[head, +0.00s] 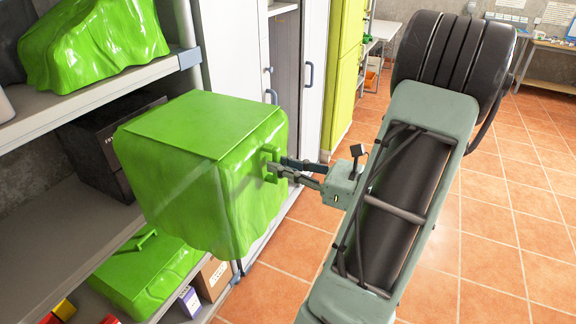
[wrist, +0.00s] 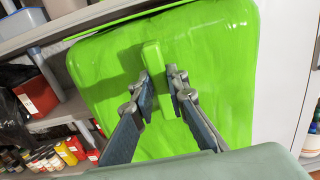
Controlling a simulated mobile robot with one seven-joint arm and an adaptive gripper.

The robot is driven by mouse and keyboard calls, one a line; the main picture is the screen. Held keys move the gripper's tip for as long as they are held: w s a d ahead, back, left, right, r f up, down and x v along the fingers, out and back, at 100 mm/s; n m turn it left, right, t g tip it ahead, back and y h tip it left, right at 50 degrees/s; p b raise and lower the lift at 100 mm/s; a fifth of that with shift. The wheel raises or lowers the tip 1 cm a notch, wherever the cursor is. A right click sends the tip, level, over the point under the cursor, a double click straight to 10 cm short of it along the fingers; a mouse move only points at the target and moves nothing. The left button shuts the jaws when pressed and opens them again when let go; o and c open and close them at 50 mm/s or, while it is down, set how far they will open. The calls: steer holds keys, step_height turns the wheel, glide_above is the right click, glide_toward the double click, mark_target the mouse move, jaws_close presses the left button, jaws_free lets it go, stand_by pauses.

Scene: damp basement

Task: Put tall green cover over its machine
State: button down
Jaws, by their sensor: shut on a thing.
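A tall, boxy green cover (head: 190,190) with a flat top and wavy lower edges hangs in front of the shelving in the head view. My gripper (head: 270,170) is shut on the handle on the cover's right side. In the wrist view the fingers (wrist: 162,88) lie on both sides of the green handle (wrist: 153,58), and the cover's side (wrist: 220,70) fills the middle. A dark box-shaped thing (head: 95,160) with small lettering stands on the middle shelf behind the cover, partly hidden; I cannot tell whether it is the machine.
Another green cover (head: 95,42) lies draped on the upper shelf (head: 120,78). A low green one with a handle (head: 150,275) is on the bottom shelf. The middle shelf (head: 50,240) has bare room at the front. A white cabinet (head: 235,60) stands right of the shelving; tiled floor is open.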

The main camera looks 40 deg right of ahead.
steer(key=shift+x, duration=1.1)
steer(key=b+x, duration=0.1)
steer(key=x, duration=2.2)
stand_by(0.8)
steer(key=shift+r, duration=0.1)
stand_by(0.5)
steer(key=shift+f+b, duration=0.6)
steer(key=shift+w+a, duration=0.1)
